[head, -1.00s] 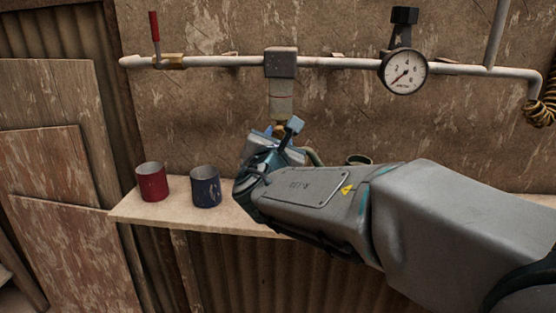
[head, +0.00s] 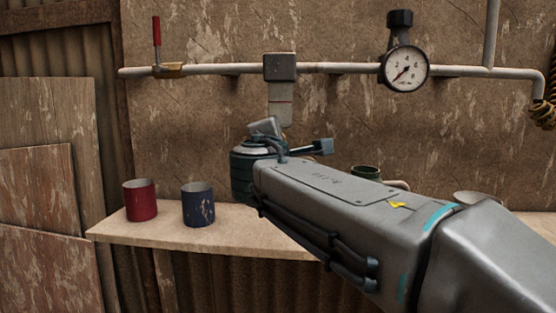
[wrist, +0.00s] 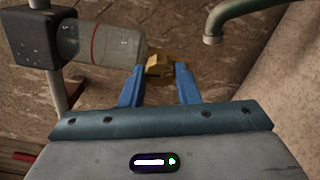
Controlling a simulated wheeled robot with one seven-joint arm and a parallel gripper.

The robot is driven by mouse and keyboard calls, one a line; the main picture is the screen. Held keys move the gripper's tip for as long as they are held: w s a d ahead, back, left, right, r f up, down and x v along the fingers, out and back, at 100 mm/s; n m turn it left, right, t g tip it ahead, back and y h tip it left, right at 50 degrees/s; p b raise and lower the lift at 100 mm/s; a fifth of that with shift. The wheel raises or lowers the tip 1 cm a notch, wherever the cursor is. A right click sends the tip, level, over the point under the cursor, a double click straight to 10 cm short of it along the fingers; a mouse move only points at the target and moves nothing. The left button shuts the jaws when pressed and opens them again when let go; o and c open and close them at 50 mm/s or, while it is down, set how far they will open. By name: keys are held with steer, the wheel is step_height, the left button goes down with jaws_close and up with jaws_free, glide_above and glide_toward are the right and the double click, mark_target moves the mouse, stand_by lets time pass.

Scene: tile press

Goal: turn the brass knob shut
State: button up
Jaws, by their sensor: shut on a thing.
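The brass knob (wrist: 158,70) shows in the wrist view, at the end of a clear filter bowl (wrist: 110,46) that hangs under a dark block (wrist: 42,38). My gripper (wrist: 158,82) has its two blue fingers on either side of the knob and is shut on it. In the head view the bowl (head: 280,104) hangs below the block (head: 279,67) on the pipe. My gripper and wrist hide the knob there. How far the knob is turned cannot be told.
A gauge (head: 404,70) and a red-handled valve (head: 157,48) sit on the pipe. A green spout (wrist: 225,18) is close right of the knob.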

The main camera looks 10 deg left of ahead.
steer(key=shift+f+m+b, duration=0.15)
steer(key=shift+m+b, duration=0.35)
steer(key=shift+m, duration=0.1)
steer(key=o, duration=1)
steer(key=shift+c, duration=0.2)
steer(key=s+b, duration=0.2)
steer(key=s, duration=1.1)
steer(key=shift+s, duration=0.4)
